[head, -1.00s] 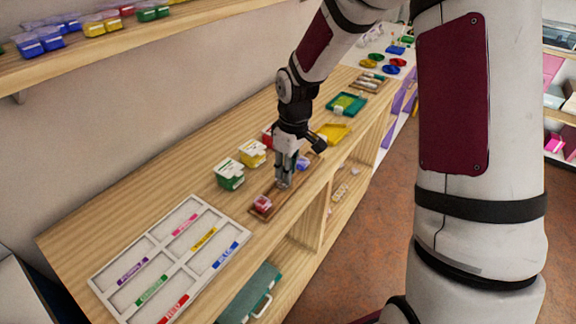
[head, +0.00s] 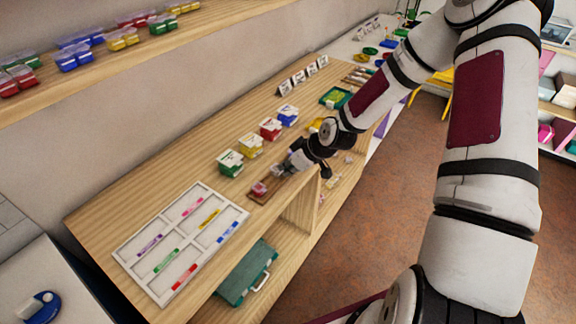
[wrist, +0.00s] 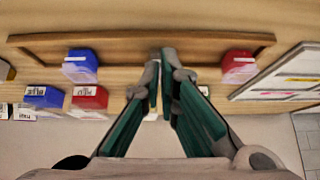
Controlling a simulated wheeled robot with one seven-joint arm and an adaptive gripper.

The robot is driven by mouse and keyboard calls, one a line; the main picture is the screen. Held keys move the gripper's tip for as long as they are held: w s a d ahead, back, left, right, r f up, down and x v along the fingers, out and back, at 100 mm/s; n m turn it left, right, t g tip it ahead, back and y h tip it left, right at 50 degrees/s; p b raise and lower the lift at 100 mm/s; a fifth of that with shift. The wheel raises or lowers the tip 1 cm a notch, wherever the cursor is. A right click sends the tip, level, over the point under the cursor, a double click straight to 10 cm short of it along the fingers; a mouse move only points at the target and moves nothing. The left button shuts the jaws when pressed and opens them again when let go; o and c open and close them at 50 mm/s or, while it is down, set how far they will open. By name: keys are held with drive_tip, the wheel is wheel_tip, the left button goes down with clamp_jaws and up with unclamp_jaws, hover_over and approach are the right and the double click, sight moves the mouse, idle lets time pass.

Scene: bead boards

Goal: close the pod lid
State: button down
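A small red pod (head: 259,188) sits at the near end of a narrow wooden tray (head: 264,198) in the head view. In the wrist view the red pod (wrist: 238,64) is at the tray's right and a blue pod (wrist: 80,66) at its left. The blue pod is hidden behind my arm in the head view. I cannot tell how either pod's lid stands. My gripper (head: 283,170) is tilted low over the tray, beyond the red pod. In the wrist view my gripper (wrist: 161,66) has its fingertips almost together between the two pods, apart from both, with nothing visible held.
Green (head: 230,163), yellow (head: 250,146), red (head: 271,129) and blue (head: 288,115) boxes stand in a row behind the tray. A white sorting tray (head: 172,232) with coloured labels lies at the near left. A teal case (head: 245,275) is on the shelf below.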

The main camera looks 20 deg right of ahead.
drive_tip(key=c, duration=1.7)
unclamp_jaws()
drive_tip(key=shift+o, duration=0.2)
drive_tip(key=s+d+f+p+v, duration=0.1)
drive_tip(key=p+v, duration=0.7)
drive_tip(key=v, duration=0.7)
drive_tip(key=shift+s+d, duration=0.25)
drive_tip(key=shift+s, duration=0.15)
drive_tip(key=shift+r, duration=0.1)
drive_tip(key=v, duration=1.2)
drive_tip(key=shift+a, duration=0.1)
